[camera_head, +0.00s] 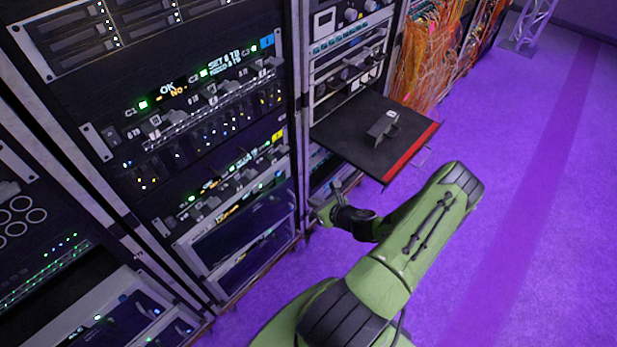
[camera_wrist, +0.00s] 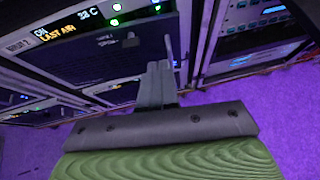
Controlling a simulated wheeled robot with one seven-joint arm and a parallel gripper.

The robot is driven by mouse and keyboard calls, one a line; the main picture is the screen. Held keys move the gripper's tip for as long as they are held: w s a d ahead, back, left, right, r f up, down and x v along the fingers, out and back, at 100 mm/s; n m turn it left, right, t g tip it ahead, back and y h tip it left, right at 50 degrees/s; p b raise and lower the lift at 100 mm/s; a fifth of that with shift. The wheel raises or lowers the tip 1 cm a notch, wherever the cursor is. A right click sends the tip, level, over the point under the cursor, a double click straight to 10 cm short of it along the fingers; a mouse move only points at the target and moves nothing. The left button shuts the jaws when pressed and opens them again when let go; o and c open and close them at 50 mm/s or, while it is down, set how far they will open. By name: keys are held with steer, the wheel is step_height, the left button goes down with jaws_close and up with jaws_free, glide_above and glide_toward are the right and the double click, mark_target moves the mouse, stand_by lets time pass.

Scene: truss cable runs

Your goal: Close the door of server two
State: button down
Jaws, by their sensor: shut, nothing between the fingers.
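The middle rack (camera_head: 299,60) holds stacked server units. One unit carries a blue tag (camera_head: 266,41), and a lower one carries a yellow tag (camera_head: 278,135); I cannot read a "two" for certain. Below the yellow tag is a dark front panel (camera_head: 235,222) in a pale frame; whether it is the door, and open or shut, I cannot tell. My gripper (camera_head: 318,208) is shut and empty, low beside the rack's right front edge. In the wrist view my gripper (camera_wrist: 157,78) is in front of a dark panel (camera_wrist: 95,60) with a lit display; contact is unclear.
A black pull-out shelf (camera_head: 350,135) with a red front edge juts out above and right of my gripper, carrying a small grey block (camera_head: 382,127). Orange cables (camera_head: 430,55) hang behind it. The purple floor (camera_head: 540,220) to the right is clear.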

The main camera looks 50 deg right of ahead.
steer(key=b, duration=0.2)
glide_toward(283, 184)
step_height(283, 184, down, 5)
steer(key=w, duration=0.2)
steer(key=shift+w+d+r, duration=0.1)
steer(key=shift+w+r, duration=0.05)
steer(key=shift+w, duration=0.4)
steer(key=shift+w+d+r, duration=0.1)
steer(key=shift+w+r, duration=0.05)
steer(key=shift+w, duration=0.9)
steer(key=shift+w+d+n+y+b, duration=0.1)
steer(key=shift+w+n+y+b, duration=0.25)
steer(key=shift+w, duration=0.3)
steer(key=shift+w+d+n+y+b, duration=0.15)
steer(key=shift+w+b, duration=0.25)
steer(key=shift+w, duration=0.25)
steer(key=shift+a, duration=0.1)
steer(key=shift+s, duration=0.1)
